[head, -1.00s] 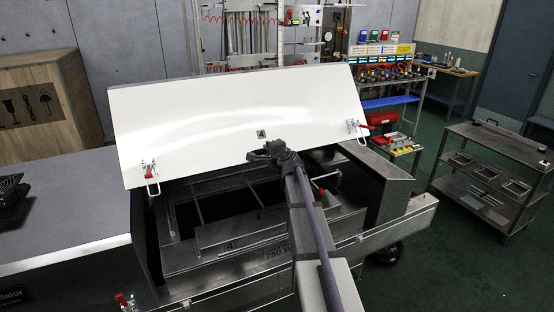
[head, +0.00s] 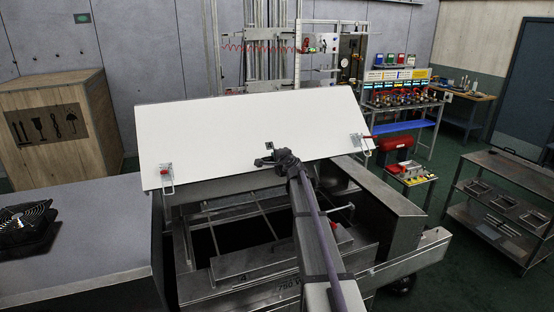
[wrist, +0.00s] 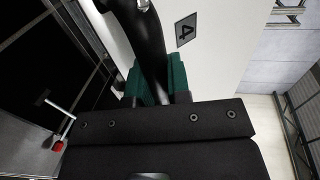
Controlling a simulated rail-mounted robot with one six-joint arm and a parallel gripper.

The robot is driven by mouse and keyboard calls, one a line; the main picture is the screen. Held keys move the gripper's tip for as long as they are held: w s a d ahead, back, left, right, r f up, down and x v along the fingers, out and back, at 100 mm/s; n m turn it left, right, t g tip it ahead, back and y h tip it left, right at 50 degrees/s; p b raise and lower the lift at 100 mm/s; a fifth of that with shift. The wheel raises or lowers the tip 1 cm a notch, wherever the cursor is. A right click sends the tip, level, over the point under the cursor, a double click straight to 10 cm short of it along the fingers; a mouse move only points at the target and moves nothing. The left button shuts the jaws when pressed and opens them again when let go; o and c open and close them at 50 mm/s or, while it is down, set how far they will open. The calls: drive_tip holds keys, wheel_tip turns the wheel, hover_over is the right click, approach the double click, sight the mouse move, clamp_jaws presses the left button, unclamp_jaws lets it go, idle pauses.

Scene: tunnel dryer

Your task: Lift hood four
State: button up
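Hood four (head: 230,130) is a white panel marked with a "4" plate, tilted up over the open dryer section (head: 190,275) in the head view. The plate (wrist: 187,29) also shows in the wrist view, beside my fingers. My gripper (head: 275,160) is at the hood's lower front edge, near its middle. In the wrist view, the green finger pads of my gripper (wrist: 157,85) stand on either side of the hood's black bar handle (wrist: 148,45) and appear closed on it. The exact contact is partly hidden by the gripper body.
Latches with red grips hang at the hood's left (head: 166,180) and right (head: 361,146) corners. A fan (head: 24,225) sits on the grey cover at left. A wooden crate (head: 90,110) stands behind. A metal shelf cart (head: 505,190) stands at right, with green floor between.

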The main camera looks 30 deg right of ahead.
drive_tip(key=o, duration=0.4)
drive_tip(key=shift+s, duration=0.15)
drive_tip(key=p+v, duration=0.2)
drive_tip(key=v, duration=0.8)
drive_tip(key=shift+s+r, duration=0.2)
drive_tip(key=shift+s, duration=0.1)
